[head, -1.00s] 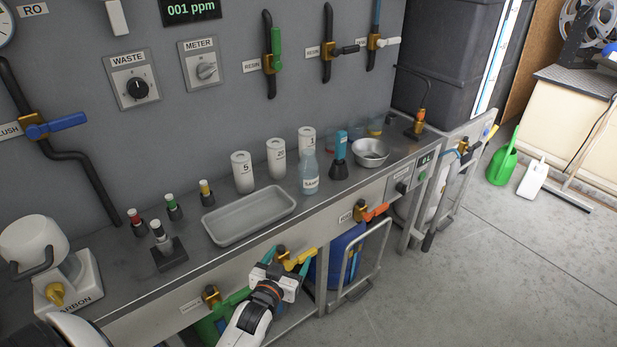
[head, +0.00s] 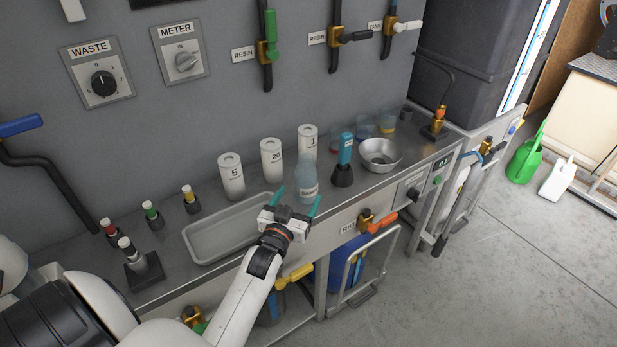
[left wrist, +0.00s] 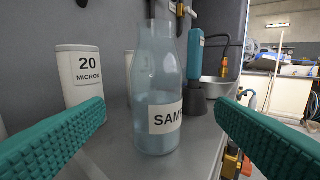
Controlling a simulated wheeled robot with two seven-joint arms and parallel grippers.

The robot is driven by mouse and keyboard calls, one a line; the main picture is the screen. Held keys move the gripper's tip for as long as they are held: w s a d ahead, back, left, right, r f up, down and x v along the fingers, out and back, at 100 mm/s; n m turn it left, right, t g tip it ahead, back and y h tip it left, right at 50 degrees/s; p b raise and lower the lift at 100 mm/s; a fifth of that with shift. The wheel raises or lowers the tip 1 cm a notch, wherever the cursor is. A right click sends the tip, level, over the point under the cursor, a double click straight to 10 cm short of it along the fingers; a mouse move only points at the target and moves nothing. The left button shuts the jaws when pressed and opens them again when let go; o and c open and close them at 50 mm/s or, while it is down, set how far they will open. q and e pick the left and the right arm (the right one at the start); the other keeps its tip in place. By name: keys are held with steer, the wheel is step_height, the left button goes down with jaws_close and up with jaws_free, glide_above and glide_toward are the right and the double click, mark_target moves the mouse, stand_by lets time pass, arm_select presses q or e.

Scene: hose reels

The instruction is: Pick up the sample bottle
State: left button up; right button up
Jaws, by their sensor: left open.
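The sample bottle (head: 307,183) is a clear bottle with pale blue liquid and a white label. It stands upright on the grey bench, in front of the white filter canisters. In the left wrist view the bottle (left wrist: 157,95) stands just beyond and between the green fingers. My left gripper (head: 297,202) is open and empty, with its green fingertips on either side of the bottle's near side; I see no contact. Its fingers also show in the left wrist view (left wrist: 163,135). My right gripper is not in view.
White canisters marked 5 (head: 231,177), 20 (head: 272,160) and 1 (head: 308,141) stand behind. A grey tray (head: 197,252) lies left. A blue-topped device (head: 344,160) and a metal bowl (head: 380,154) stand close on the right. Valves (head: 365,220) project from the bench front.

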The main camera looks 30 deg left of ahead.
mark_target(303, 187)
arm_select(q)
steer(key=x, duration=0.4)
steer(key=shift+w+a, duration=0.15)
steer(key=shift+w, duration=0.35)
steer(key=x, duration=0.3)
steer(key=shift+w+a+r, duration=0.15)
steer(key=shift+w+a, duration=0.2)
steer(key=shift+w, duration=0.4)
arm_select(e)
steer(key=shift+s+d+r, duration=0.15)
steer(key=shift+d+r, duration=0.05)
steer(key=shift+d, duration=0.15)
arm_select(q)
steer(key=c, duration=1.2)
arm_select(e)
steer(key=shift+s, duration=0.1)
